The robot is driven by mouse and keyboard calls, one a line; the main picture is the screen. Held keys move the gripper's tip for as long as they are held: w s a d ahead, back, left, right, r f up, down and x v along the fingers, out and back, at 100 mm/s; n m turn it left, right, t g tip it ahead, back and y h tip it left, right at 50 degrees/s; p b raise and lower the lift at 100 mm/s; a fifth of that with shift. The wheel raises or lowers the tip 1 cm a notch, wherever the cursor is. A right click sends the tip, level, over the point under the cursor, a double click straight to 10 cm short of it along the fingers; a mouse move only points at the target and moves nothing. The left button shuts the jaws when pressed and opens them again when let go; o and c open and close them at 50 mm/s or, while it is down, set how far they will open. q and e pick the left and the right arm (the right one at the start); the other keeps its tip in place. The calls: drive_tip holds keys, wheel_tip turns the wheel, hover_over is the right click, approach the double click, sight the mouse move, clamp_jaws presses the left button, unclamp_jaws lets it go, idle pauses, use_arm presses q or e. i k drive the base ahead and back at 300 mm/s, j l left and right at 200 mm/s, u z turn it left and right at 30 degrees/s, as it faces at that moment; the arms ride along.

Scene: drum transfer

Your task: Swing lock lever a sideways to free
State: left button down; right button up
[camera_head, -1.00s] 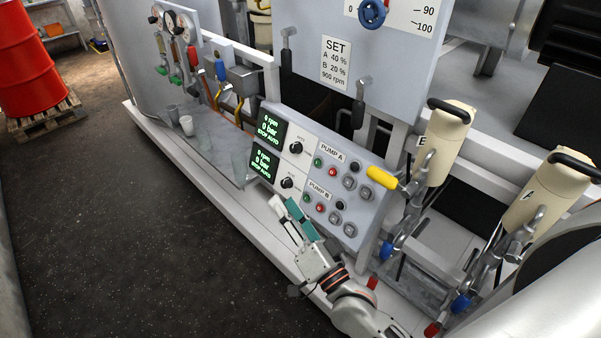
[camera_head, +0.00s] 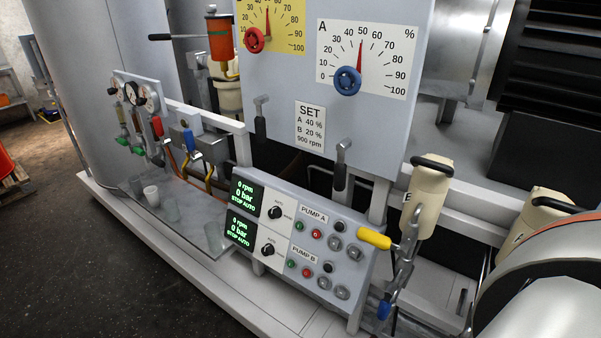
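Two small levers with grey metal tops and black grips hang at the lower edge of the grey dial panel. The right one (camera_head: 341,165) is below the white dial marked A (camera_head: 376,50), and the left one (camera_head: 261,120) is below the yellow dial (camera_head: 284,18). Both grips point down. No lever label is readable, so I cannot tell for certain which is lever a. Dial A has a blue knob (camera_head: 347,81) and its pointer is near 50. The yellow dial has a red knob (camera_head: 254,40).
The pump control box (camera_head: 300,235) with buttons and green displays stands below the levers. A yellow handle (camera_head: 374,239) and beige cylinder E (camera_head: 427,195) are to its right. A SET card (camera_head: 310,125) reads A 40 %, B 20 %. Gauges and cups stand at left.

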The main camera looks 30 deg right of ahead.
sight(339, 177)
drive_tip(key=i+j+z, duration=0.1)
drive_tip(key=z, duration=0.3)
drive_tip(key=i+j+z, duration=0.1)
drive_tip(key=z, duration=0.35)
drive_tip(key=j, duration=0.1)
